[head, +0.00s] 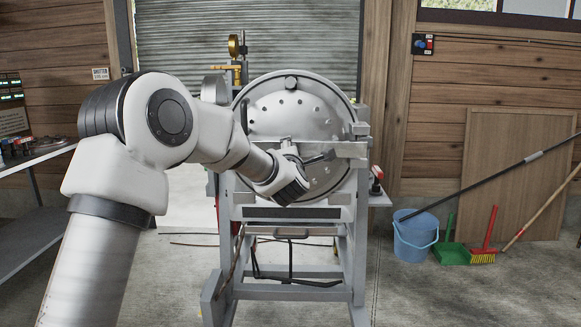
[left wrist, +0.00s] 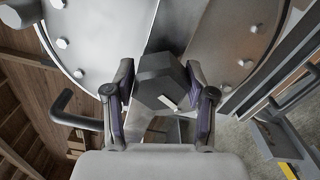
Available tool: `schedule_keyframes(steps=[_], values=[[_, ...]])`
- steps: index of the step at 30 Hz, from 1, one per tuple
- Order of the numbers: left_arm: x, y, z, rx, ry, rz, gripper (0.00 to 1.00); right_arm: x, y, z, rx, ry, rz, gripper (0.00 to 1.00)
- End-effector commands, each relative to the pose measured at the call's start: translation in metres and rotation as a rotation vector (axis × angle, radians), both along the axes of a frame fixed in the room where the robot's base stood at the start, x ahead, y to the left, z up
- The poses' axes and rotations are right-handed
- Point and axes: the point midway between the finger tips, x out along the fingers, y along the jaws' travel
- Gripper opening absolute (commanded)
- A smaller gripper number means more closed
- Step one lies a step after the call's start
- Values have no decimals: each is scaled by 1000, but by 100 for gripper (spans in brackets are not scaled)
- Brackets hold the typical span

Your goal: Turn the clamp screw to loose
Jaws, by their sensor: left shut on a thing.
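The clamp screw's dark six-sided head (left wrist: 158,68) is in the middle of the left wrist view, in front of the round metal door (left wrist: 95,25). A small white mark shows on its lower edge. My left gripper (left wrist: 160,92) has one finger on each side of the head and is shut on it. In the head view my left arm reaches across to the front of the door (head: 285,108), and its wrist hides the fingers and the screw. My right gripper is not in view.
A grey metal frame (head: 290,213) carries the round door. A dark bent handle (left wrist: 62,105) stands out left of my gripper in the left wrist view. A blue bucket (head: 415,238), green dustpan (head: 451,252) and red broom (head: 486,250) stand to the right.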

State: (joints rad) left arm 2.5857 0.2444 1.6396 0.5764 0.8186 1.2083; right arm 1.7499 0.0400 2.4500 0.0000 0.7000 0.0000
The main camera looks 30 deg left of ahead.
Motion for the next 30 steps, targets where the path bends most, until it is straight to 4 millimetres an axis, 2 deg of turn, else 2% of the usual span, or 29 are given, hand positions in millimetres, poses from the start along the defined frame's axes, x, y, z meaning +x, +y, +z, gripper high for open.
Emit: schedule_keyframes(steps=[1, 7, 23, 24, 26, 30], values=[[0, 0, -2, -19, -17, 1, 20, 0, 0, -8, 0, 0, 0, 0], [0, 0, 0, -84, -56, 1, 20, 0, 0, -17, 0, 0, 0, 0], [0, 0, 2, -112, -70, 1, 20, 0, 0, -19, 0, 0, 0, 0], [0, 1, 2, -112, -70, 1, 58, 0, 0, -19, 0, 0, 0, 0], [0, 0, 1, -112, -70, 1, 80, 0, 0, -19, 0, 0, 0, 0], [0, 0, 1, -111, -69, 1, 81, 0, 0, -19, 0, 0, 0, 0]])
